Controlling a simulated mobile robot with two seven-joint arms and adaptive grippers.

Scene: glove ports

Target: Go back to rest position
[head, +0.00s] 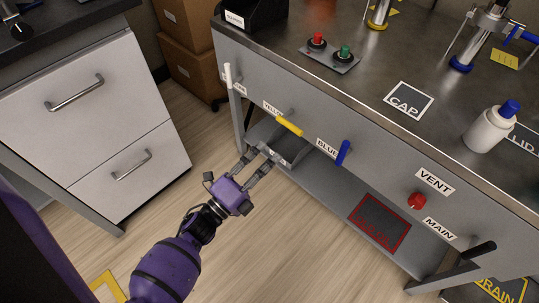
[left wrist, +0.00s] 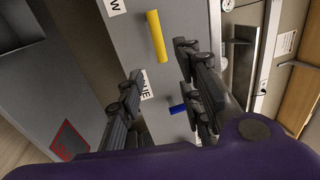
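My left gripper (head: 259,158) is in front of the grey bench panel, low and left of the yellow handle (head: 289,126). Its two fingers are spread apart with nothing between them. In the left wrist view the gripper (left wrist: 160,60) also shows its fingers wide apart; the yellow handle (left wrist: 157,36) lies beyond the gap between the tips and the blue handle (left wrist: 177,109) shows between the fingers. Whether a fingertip touches the panel I cannot tell. The blue handle (head: 343,153) in the head view stands tilted, right of the gripper. My right gripper is not in view.
A red VENT knob (head: 417,201) sticks out of the panel. A drawer cabinet (head: 95,120) stands left; open floor (head: 290,250) lies between.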

